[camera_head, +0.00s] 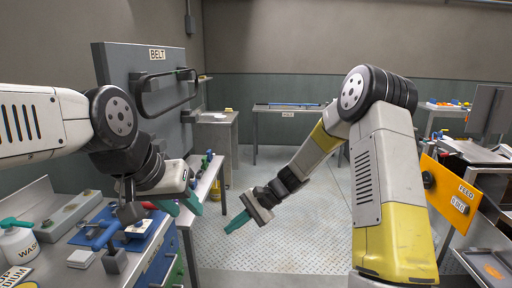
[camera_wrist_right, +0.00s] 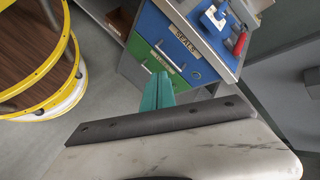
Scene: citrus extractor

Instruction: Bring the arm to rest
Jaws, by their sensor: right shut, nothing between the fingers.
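My right arm comes in from the right of the head view, white and yellow, and bends down toward the middle. Its right gripper (camera_head: 237,222) has teal fingers that are shut and empty, held over the bare metal floor. In the right wrist view the teal fingers (camera_wrist_right: 157,92) are pressed together, with nothing between them. My left arm comes in from the left. Its left gripper (camera_head: 181,206) has two teal fingers spread apart, near the right edge of the blue tool cabinet. I see nothing between them.
A blue cabinet (camera_head: 158,252) with tools stands at the left. A grey panel labelled BELT (camera_head: 125,75) rises behind my left arm. An orange FEED panel (camera_head: 450,193) stands at the right. The floor (camera_head: 290,240) in the middle is clear.

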